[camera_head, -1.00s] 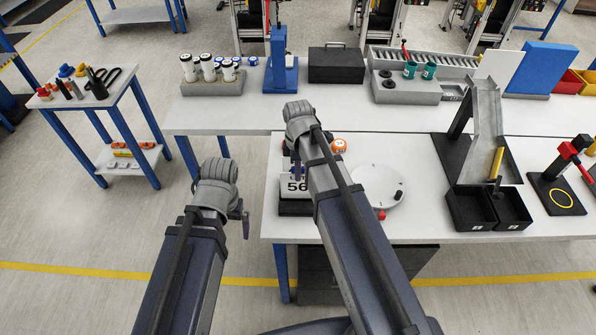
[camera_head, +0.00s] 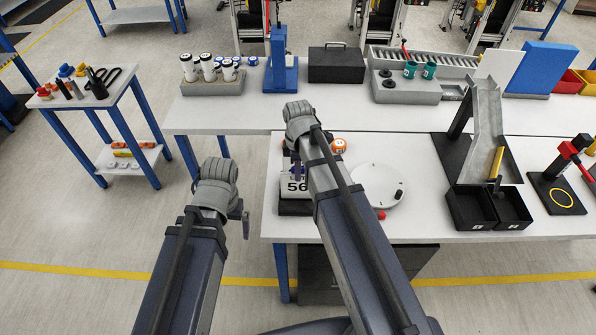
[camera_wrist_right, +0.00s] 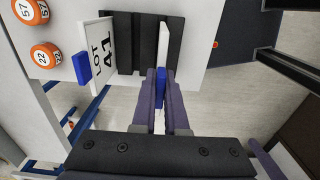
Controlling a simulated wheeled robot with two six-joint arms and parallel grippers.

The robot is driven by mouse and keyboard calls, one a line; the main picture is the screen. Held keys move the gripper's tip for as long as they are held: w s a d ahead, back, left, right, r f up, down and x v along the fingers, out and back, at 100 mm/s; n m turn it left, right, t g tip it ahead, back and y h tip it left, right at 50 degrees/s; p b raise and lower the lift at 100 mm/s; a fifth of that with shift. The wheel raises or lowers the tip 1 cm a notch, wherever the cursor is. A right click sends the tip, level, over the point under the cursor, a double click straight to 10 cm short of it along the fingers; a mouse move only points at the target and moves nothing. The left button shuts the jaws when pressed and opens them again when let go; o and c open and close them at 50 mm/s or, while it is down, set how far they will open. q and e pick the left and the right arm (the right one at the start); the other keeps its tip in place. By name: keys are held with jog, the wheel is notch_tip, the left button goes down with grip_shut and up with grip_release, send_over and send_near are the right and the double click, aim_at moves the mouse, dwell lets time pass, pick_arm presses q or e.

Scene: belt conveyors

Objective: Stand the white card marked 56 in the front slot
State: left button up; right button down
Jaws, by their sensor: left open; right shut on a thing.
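The white card marked 56 (camera_head: 297,187) is upright at the front of the black slotted block (camera_head: 296,208), partly behind my right arm. My right gripper (camera_wrist_right: 161,84) is shut on the card's blue tab, and the card shows edge-on there. Whether its lower edge is seated in the slot is hard to tell. A second white card, marked LOT 41 (camera_wrist_right: 101,55), with its own blue tab (camera_wrist_right: 81,67), is beside the black block in the right wrist view. My left gripper (camera_head: 246,220) is open and empty, left of the table.
Orange numbered balls (camera_wrist_right: 45,54) are on the table past the LOT 41 card. A white round disc (camera_head: 370,186) lies right of my right arm, with black bins (camera_head: 488,208) and a chute further right. A rear table holds bottles and a black box (camera_head: 336,65).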

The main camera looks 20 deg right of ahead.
jog(key=shift+f+b, duration=1.5)
jog(key=c, duration=0.9)
grip_release()
jog(key=shift+o, duration=0.2)
notch_tip(320, 180, up, 8)
jog(key=p, duration=0.8)
jog(key=shift+f, duration=0.1)
